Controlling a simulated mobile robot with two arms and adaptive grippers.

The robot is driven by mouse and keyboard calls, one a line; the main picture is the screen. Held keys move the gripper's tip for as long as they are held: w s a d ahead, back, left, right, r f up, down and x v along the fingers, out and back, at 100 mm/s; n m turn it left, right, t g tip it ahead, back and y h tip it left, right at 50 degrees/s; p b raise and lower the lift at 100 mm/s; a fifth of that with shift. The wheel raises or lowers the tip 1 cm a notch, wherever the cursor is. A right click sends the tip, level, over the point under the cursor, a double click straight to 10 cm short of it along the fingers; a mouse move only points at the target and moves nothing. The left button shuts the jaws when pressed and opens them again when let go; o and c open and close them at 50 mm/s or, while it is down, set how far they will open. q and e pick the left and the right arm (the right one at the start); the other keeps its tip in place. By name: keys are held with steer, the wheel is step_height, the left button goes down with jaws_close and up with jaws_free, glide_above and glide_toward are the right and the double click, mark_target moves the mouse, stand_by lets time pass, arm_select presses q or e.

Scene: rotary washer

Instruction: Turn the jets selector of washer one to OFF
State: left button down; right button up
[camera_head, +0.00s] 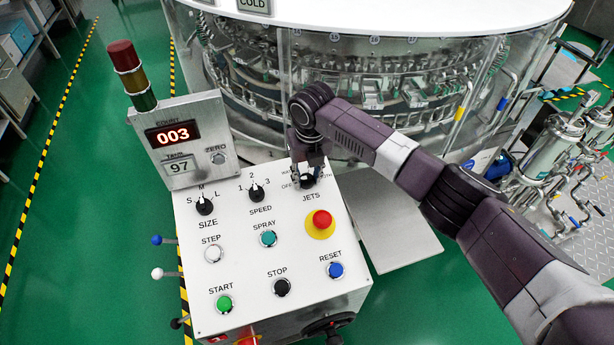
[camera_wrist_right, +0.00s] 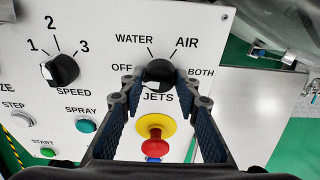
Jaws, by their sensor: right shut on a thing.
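The jets selector (camera_wrist_right: 159,71) is a black rotary knob on the white control panel, with the labels OFF, WATER, AIR and BOTH around it. In the head view it (camera_head: 307,181) sits at the panel's upper right, partly hidden by my right gripper (camera_head: 308,176). In the wrist view the right gripper (camera_wrist_right: 161,88) has one finger on each side of the knob and is shut on it. I cannot clearly tell which label the knob points to. My left gripper is not in view.
The speed knob (camera_wrist_right: 60,70) and size knob (camera_head: 204,206) are left of the jets selector. The red emergency button (camera_head: 321,219) stands close below it. A counter box (camera_head: 180,138) with a signal lamp rises at the panel's left. The glass-walled washer (camera_head: 375,75) is behind.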

mark_target(309, 186)
stand_by(0.3)
steer(key=o, duration=1.1)
steer(key=shift+r, duration=0.15)
steer(key=r, duration=0.4)
steer(key=s+r, duration=0.1)
steer(key=r, duration=0.6)
steer(key=shift+s+d+r, duration=0.25)
steer(key=shift+r, duration=0.1)
